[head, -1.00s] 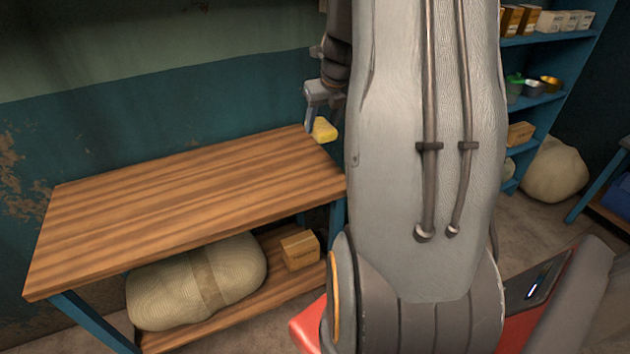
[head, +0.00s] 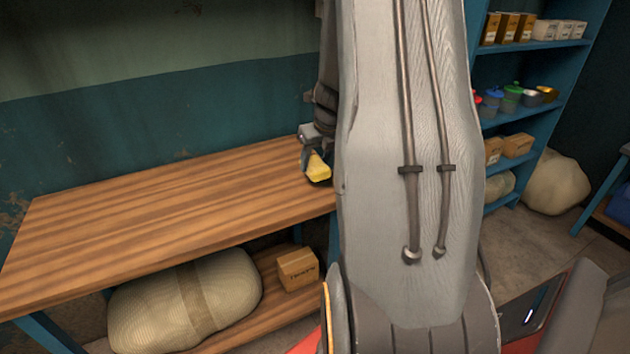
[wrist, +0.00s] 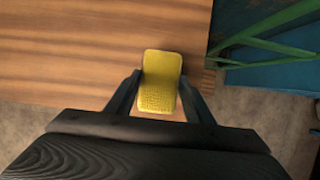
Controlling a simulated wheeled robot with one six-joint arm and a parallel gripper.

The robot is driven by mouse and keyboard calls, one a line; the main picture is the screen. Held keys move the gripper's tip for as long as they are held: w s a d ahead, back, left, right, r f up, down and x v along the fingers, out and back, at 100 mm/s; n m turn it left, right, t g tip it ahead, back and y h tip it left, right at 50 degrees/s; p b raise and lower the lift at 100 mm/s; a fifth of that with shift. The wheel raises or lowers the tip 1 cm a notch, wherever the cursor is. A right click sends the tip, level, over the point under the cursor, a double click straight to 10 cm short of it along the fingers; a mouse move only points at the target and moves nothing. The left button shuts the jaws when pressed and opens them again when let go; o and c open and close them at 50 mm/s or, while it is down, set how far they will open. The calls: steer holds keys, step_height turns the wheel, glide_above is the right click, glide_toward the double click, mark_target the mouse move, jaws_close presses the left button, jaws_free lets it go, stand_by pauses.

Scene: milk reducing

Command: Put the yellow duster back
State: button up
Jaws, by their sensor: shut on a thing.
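The yellow duster (head: 318,168) is a small yellow block held at the tip of my gripper (head: 312,160) in the head view. In the wrist view the duster (wrist: 161,80) sits between the two dark fingers of my gripper (wrist: 160,98), which are shut on it. It is over the right end of the wooden table top (head: 160,215). I cannot tell whether the duster touches the table.
A big woven sack (head: 185,300) and a small cardboard box (head: 298,269) lie on the table's lower shelf. A blue shelf unit (head: 545,45) with boxes and bowls stands at the right, with a pale sack (head: 555,183) beside it. The table top is otherwise bare.

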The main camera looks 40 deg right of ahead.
step_height(320, 180, down, 5)
steer(key=shift+f+b, duration=0.2)
steer(key=shift+b, duration=0.65)
steer(key=o, duration=1)
